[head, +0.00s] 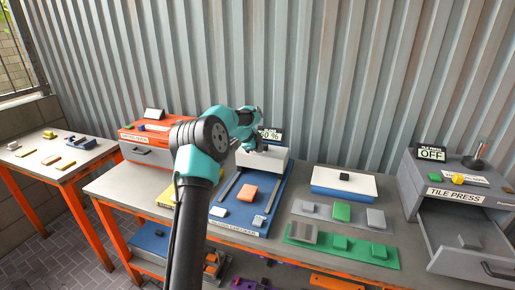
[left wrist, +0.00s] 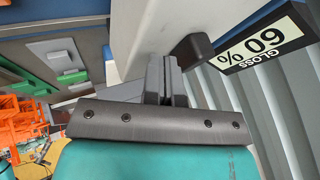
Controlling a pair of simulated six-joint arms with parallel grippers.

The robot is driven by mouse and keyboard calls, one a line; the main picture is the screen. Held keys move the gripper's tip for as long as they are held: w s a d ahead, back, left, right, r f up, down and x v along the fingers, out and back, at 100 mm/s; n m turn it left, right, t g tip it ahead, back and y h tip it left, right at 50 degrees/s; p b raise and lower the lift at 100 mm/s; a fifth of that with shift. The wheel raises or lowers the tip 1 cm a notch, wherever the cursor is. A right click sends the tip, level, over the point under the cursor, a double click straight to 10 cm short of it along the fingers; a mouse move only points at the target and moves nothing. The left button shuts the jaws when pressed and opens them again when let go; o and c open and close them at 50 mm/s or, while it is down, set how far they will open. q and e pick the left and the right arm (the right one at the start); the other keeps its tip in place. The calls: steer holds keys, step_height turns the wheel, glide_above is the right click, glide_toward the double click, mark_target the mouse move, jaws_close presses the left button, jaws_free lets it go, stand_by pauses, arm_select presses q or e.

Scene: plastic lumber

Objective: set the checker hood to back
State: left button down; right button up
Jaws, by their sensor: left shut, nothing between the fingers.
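The gloss checker is a blue base (head: 233,228) on the main table, with grey rails along it. Its white hood (head: 270,158) sits at the far end of the base, under the display (head: 270,135) reading 60 %. The hood also shows in the left wrist view (left wrist: 145,30), with a dark handle (left wrist: 192,50) on its face. My left gripper (head: 258,147) is shut and empty at the hood; in the left wrist view its fingertips (left wrist: 165,65) are right beside the handle. Whether they touch it I cannot tell. My right gripper is in neither view.
An orange tile (head: 248,193) and small pale blocks lie on the checker base. A grey tile press (head: 460,215) with an open drawer stands right, reading OFF. An orange drawer unit (head: 150,142) stands left. A white-topped blue box (head: 344,184) and tile racks (head: 340,245) stand between.

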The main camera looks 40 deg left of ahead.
arm_select(q)
steer(key=shift+s+d, duration=0.3)
steer(key=shift+s, duration=0.25)
steer(key=shift+s+d, duration=0.25)
steer(key=shift+s, duration=0.25)
steer(key=v, duration=1)
